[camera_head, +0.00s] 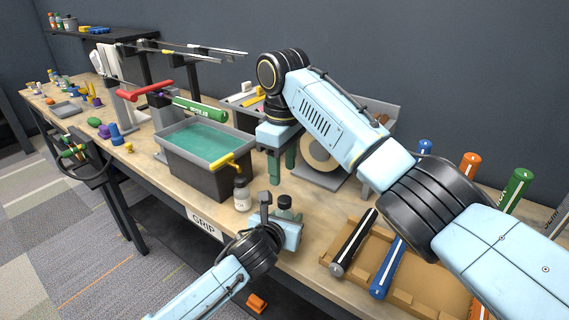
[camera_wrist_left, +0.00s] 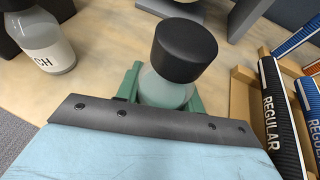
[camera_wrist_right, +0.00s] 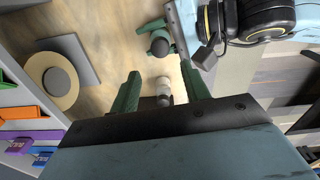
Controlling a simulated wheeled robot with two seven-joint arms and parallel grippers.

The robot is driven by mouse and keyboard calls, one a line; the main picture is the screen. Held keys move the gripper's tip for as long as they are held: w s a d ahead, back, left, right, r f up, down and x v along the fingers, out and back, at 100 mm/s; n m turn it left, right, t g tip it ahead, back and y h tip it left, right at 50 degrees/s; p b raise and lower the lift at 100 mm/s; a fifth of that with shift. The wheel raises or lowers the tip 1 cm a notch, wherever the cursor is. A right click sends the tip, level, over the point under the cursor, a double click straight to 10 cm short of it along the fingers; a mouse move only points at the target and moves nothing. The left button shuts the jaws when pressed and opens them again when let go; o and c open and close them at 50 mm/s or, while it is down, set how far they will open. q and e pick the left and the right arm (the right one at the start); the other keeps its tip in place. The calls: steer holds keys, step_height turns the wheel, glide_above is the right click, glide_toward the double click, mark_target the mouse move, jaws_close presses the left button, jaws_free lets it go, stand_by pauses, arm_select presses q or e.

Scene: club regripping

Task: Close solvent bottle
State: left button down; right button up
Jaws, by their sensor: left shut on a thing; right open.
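A small bottle with a wide black cap (camera_head: 285,201) is near the table's front edge. My left gripper (camera_head: 284,216) is shut on it. In the left wrist view the black cap (camera_wrist_left: 184,49) sits on top of the clear bottle body (camera_wrist_left: 166,92); how tightly it sits cannot be told. Its label does not show. My right gripper (camera_head: 282,168) is open and empty, above the table behind the held bottle. In the right wrist view its fingers (camera_wrist_right: 162,90) are apart, and the held bottle's cap (camera_wrist_right: 159,47) shows beyond them.
A second bottle (camera_head: 242,195) with a white label stands left of the held one. A grey tub (camera_head: 185,178) of green liquid is behind it. A tape roll (camera_head: 320,153) stands behind my right gripper. A wooden rack (camera_head: 345,283) of grips lies right.

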mark_target(284, 199)
steer(key=n, duration=0.3)
steer(key=shift+s+d+r, duration=0.15)
steer(key=shift+f, duration=4.05)
steer(key=c, duration=1)
steer(key=m, duration=0.4)
steer(key=shift+m, duration=0.3)
steer(key=o, duration=1.2)
steer(key=shift+c, duration=0.2)
steer(key=shift+r, duration=0.15)
